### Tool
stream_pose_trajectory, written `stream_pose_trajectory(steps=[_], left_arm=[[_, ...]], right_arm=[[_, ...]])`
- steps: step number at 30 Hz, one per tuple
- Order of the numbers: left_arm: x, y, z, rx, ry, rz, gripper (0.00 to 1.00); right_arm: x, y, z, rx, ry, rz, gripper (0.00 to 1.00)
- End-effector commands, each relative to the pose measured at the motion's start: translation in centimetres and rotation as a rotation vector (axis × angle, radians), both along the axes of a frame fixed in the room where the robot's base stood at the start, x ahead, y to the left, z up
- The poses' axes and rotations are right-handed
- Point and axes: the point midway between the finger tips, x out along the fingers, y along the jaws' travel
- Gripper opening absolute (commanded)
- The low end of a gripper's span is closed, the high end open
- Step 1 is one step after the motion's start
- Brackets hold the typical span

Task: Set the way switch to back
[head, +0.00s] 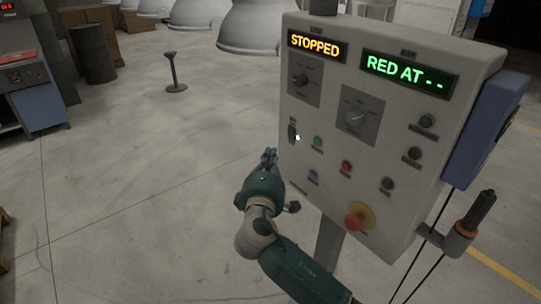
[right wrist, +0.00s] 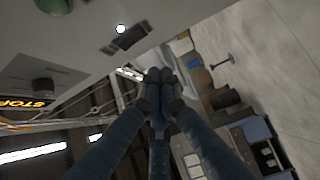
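A grey control panel (head: 330,190) carries knobs, push buttons and two lit displays. Near its left edge is a small dark switch (head: 292,132) with a white tip at its right side; its label is too small to read, so I cannot confirm that it is the way switch. In the right wrist view a dark rectangular switch (right wrist: 132,36) with a white dot lies above and left of my fingertips. My right gripper (head: 269,156) is just left of and below this switch, apart from it. Its fingers (right wrist: 160,76) are together, with nothing seen between them. My left gripper is out of view.
The displays read STOPPED (head: 315,45) and RED AT - - (head: 408,74). Two rotary knobs (head: 299,79) (head: 356,118) and a red emergency button (head: 356,218) sit on the panel. A black post (head: 174,75) stands on the open floor at left.

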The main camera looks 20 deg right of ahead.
Motion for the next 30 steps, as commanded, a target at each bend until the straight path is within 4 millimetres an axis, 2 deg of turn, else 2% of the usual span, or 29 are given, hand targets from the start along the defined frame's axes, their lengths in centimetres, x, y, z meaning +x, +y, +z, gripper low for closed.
stream_pose_trajectory(steps=[4,11,15,21,30], left_arm=[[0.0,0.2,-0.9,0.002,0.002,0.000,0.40],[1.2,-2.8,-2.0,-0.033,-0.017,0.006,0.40],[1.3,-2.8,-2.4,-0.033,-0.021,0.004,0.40],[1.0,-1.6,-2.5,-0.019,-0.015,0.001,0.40],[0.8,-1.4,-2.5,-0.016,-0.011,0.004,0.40]], right_arm=[[-2.0,0.8,-0.5,0.000,0.001,-0.002,0.00],[-5.5,2.4,-0.9,0.003,0.002,-0.002,0.00],[-6.9,3.1,-0.9,0.001,0.002,-0.002,0.00],[-7.7,3.3,-0.8,-0.002,0.001,-0.004,0.00],[-7.6,3.3,-0.8,-0.001,0.000,-0.004,0.00]])
